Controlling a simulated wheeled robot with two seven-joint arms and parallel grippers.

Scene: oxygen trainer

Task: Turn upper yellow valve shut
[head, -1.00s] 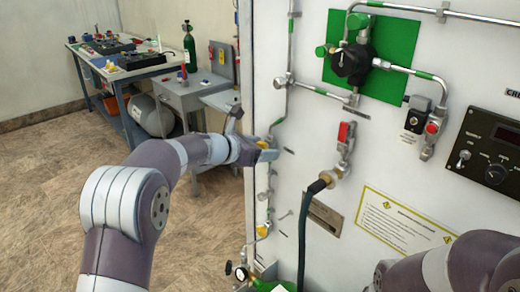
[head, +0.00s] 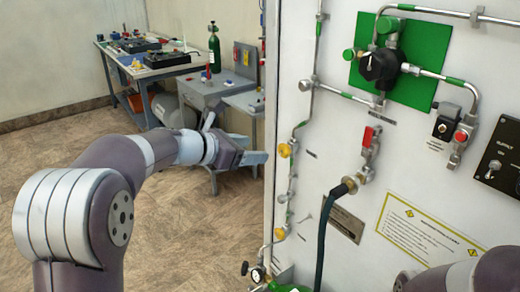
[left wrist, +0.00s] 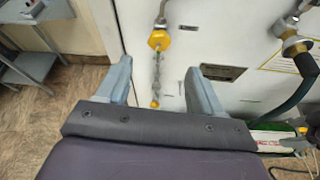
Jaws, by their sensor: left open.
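The upper yellow valve (head: 285,150) is a small knob on the thin vertical pipe near the white panel's left edge. The lower yellow valve (head: 280,233) is on the same pipe further down. My left gripper (head: 258,157) is open and empty, just left of the upper valve and apart from it. In the left wrist view the upper valve (left wrist: 159,40) lies ahead, between and beyond the two finger tips (left wrist: 160,66). The lower valve (left wrist: 155,103) shows between the fingers. How far the upper valve is turned cannot be told. My right gripper is not visible.
A red-handled valve (head: 370,140) with a dark hose (head: 322,235) is right of the pipe. A black regulator (head: 380,66) sits on a green plate above. A gauge (head: 257,274) is low by the panel. A grey side table (head: 203,92) stands behind left.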

